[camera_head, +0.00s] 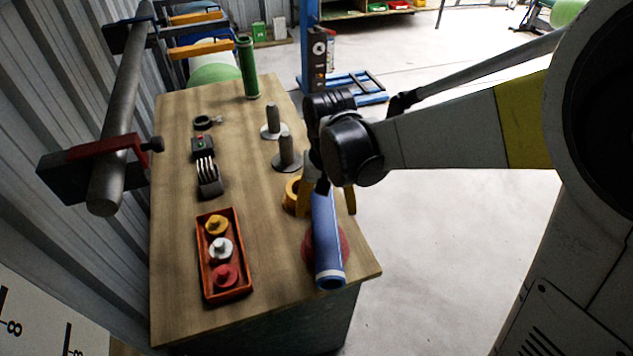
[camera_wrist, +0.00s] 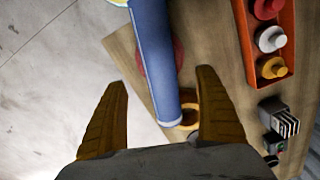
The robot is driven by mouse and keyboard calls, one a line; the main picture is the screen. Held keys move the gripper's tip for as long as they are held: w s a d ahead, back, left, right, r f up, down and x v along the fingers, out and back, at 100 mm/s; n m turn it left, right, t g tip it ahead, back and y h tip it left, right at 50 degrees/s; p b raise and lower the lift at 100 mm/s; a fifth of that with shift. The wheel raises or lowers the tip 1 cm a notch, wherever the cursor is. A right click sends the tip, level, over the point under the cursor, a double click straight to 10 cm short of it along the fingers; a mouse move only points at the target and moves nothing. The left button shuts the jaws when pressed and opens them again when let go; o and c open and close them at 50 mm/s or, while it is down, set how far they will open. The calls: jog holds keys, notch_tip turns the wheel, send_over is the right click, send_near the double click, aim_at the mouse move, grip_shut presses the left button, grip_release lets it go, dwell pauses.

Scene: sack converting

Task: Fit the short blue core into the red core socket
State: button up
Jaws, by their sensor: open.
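The blue core (camera_head: 329,245) is a blue tube with pale ends, at the near right corner of the table. It also shows in the wrist view (camera_wrist: 152,55), running lengthwise between my fingers. A round red base (camera_head: 343,243), likely the red core socket, lies behind the core and is partly hidden by it; its red edge also shows in the wrist view (camera_wrist: 178,55). Any peg on it is hidden. I cannot tell whether the core touches the base. My gripper (camera_head: 326,203) is open, its yellow fingers (camera_wrist: 162,80) either side of the core with gaps visible.
A yellow ring (camera_head: 291,194) sits beside my gripper. Two grey pegs on round bases (camera_head: 286,155) (camera_head: 272,122) and a green tube (camera_head: 249,70) stand farther back. A red tray (camera_head: 204,262) with knobbed plugs lies left. The table's right edge is close.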

aim_at(326, 223)
notch_tip(326, 223, down, 4)
jog(key=shift+f+b, duration=0.15)
jog(key=shift+b, duration=0.55)
jog(key=f+b, duration=0.2)
jog(key=f, duration=0.3)
jog(key=shift+w+d+b, duration=0.1)
jog(key=shift+w+b, duration=0.15)
jog(key=shift+b, duration=0.15)
jog(key=c, duration=1.5)
